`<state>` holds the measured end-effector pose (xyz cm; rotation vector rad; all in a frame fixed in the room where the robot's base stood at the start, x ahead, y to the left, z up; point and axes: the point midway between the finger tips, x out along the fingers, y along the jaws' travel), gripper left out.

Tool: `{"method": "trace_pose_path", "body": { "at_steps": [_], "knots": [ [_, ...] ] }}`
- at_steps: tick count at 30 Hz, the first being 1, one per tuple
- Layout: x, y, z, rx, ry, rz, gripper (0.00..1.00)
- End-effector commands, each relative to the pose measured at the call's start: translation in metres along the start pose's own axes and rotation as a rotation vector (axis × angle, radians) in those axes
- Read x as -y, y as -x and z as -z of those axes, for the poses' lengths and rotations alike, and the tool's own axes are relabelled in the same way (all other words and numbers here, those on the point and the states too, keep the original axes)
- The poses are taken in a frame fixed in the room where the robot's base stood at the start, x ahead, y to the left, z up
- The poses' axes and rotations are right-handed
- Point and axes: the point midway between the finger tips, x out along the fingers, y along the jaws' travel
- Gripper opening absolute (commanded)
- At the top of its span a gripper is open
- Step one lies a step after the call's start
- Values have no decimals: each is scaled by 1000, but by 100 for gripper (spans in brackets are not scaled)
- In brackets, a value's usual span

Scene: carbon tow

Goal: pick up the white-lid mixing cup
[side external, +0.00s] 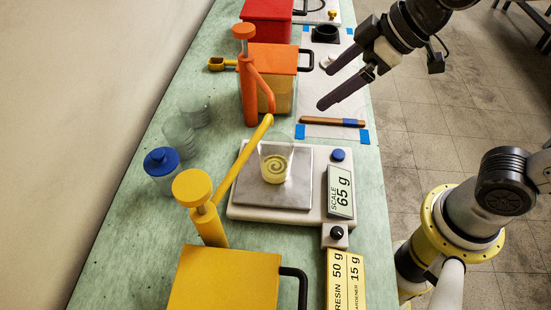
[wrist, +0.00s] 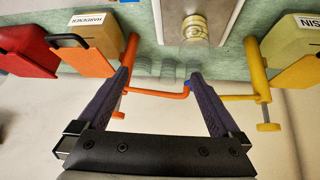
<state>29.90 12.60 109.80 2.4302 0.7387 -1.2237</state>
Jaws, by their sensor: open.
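A clear mixing cup (side external: 276,163) with a pale yellow swirl inside stands upright on the scale's grey plate. It also shows in the wrist view (wrist: 194,27), at the top; I cannot make out a white lid on it. A small white object (side external: 327,61), too small to identify, lies on the white sheet, partly behind my fingers. My gripper (side external: 326,88) is open and empty, above the white sheet near the table's right edge, beyond the scale and apart from the cup. In the wrist view its two dark fingers (wrist: 160,76) are spread wide.
The scale (side external: 315,209) reads 65 g. A yellow pump can (side external: 225,278) stands in front and an orange one (side external: 268,57) behind; their spouts reach toward the cup. A blue-lid jar (side external: 161,163) and clear cups (side external: 180,132) stand left. A brown stick (side external: 332,122) lies on the sheet.

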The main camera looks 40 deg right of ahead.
Motion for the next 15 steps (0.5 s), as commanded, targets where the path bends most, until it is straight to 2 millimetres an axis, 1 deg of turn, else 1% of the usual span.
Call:
{"method": "trace_pose_path", "body": {
  "at_steps": [1,3,6,11,14,15],
  "knots": [
    [18,-22,4,24,42,48,100],
    [36,-40,4,54,71,91,100],
    [53,-53,-3,90,102,126,100],
    [61,-64,-6,99,117,138,100],
    [62,-81,-8,102,117,137,100],
    [64,-89,-9,103,116,137,100]
  ]
}}
